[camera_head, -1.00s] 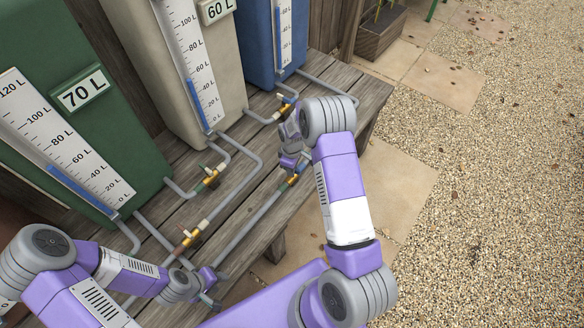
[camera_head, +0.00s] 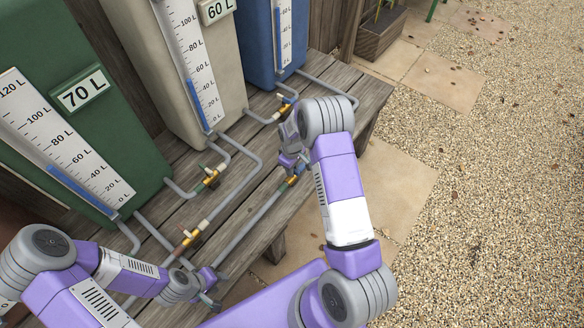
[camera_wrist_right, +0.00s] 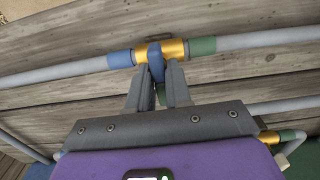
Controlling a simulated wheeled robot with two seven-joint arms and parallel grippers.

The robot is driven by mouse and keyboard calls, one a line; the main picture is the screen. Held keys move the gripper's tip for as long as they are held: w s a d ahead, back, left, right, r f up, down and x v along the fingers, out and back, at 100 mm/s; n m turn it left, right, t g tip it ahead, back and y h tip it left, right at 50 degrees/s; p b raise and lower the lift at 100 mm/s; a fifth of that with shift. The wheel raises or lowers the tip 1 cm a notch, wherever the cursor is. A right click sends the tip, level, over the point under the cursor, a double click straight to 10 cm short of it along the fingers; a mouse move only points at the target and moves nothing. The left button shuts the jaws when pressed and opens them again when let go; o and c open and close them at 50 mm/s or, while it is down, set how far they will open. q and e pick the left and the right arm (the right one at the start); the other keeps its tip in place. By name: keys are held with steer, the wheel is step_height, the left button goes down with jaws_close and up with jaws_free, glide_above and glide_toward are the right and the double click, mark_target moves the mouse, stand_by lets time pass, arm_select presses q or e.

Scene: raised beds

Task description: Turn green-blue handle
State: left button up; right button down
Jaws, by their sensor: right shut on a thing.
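In the right wrist view a brass valve (camera_wrist_right: 172,50) sits in a grey pipe, with a blue collar (camera_wrist_right: 121,59) on its left and a green collar (camera_wrist_right: 203,46) on its right. Its blue handle (camera_wrist_right: 156,66) stands between the fingertips of my right gripper (camera_wrist_right: 157,80), which is shut on it. In the head view my right gripper (camera_head: 291,161) is at the front pipe on the bench, and my wrist hides part of the valve. My left gripper (camera_head: 209,287) is low at the front pipe; its jaws are too small to read.
A green tank (camera_head: 60,130) marked 70 L, a beige tank (camera_head: 165,80) marked 60 L and a blue tank (camera_head: 257,45) stand on the wooden bench (camera_head: 340,75). Several other brass valves sit along the grey pipes (camera_head: 235,180). Open gravel (camera_head: 480,200) lies to the right.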

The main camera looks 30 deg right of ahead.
steer(key=c, duration=1.1)
jaws_free()
arm_select(q)
step_height(320, 180, up, 2)
steer(key=shift+r+p, duration=0.1)
steer(key=shift+p, duration=1)
arm_select(e)
step_height(320, 180, up, 8)
steer(key=shift+f, duration=0.2)
